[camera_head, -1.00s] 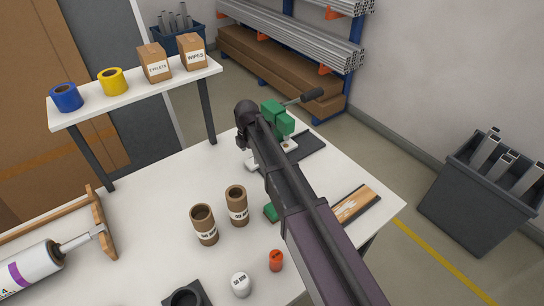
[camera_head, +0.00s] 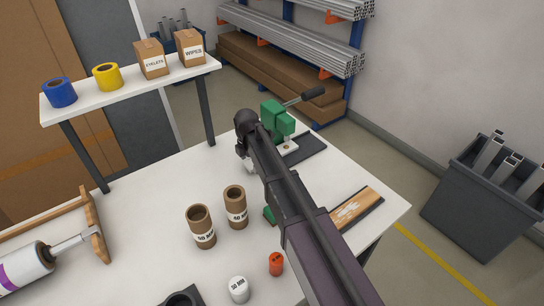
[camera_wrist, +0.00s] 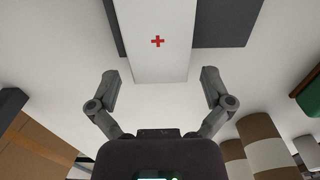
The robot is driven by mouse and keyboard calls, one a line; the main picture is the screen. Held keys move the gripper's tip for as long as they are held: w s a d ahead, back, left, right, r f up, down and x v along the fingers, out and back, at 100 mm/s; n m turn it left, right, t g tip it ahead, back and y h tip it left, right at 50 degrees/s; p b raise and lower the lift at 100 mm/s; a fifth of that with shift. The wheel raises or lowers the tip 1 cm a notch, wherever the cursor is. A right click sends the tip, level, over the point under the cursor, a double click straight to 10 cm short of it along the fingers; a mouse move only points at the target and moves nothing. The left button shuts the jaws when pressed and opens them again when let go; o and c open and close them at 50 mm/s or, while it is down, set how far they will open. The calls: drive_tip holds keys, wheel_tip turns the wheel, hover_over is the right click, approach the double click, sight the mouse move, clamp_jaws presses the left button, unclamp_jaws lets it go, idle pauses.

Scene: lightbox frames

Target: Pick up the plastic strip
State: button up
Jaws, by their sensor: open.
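A flat white strip (camera_wrist: 152,25) marked with a red cross lies across a dark base plate (camera_wrist: 230,20) in the wrist view; I take it to be the plastic strip. My gripper (camera_wrist: 159,75) is open, with one finger on each side of the strip's near end and clear space between the fingers and its edges. In the head view a green hand press (camera_head: 277,119) with a dark lever stands on the dark plate. White parts show on both sides of my arm there, but my arm hides most of the strip and the gripper's fingers.
Two brown tubes (camera_head: 201,227) stand left of my arm, with a white-capped pot (camera_head: 238,289) and an orange pot (camera_head: 276,264) nearer. A wood sample board (camera_head: 352,208) lies at the table's right edge. A raised shelf (camera_head: 130,89) carries tape rolls and boxes.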

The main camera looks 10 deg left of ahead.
drive_tip(key=c, duration=1.2)
drive_tip(key=shift+r, duration=0.1)
wheel_tip(320, 180, up, 3)
drive_tip(key=p, duration=0.3)
drive_tip(key=shift+r, duration=0.1)
drive_tip(key=s+d, duration=0.2)
drive_tip(key=s, duration=0.2)
drive_tip(key=s+d+r+p, duration=0.1)
drive_tip(key=s+d, duration=0.2)
drive_tip(key=s, duration=0.2)
drive_tip(key=s+d+p, duration=0.1)
drive_tip(key=s+d, duration=0.1)
drive_tip(key=s, duration=0.3)
drive_tip(key=shift+d+r, duration=0.25)
drive_tip(key=shift+r, duration=0.05)
drive_tip(key=shift+s, duration=0.15)
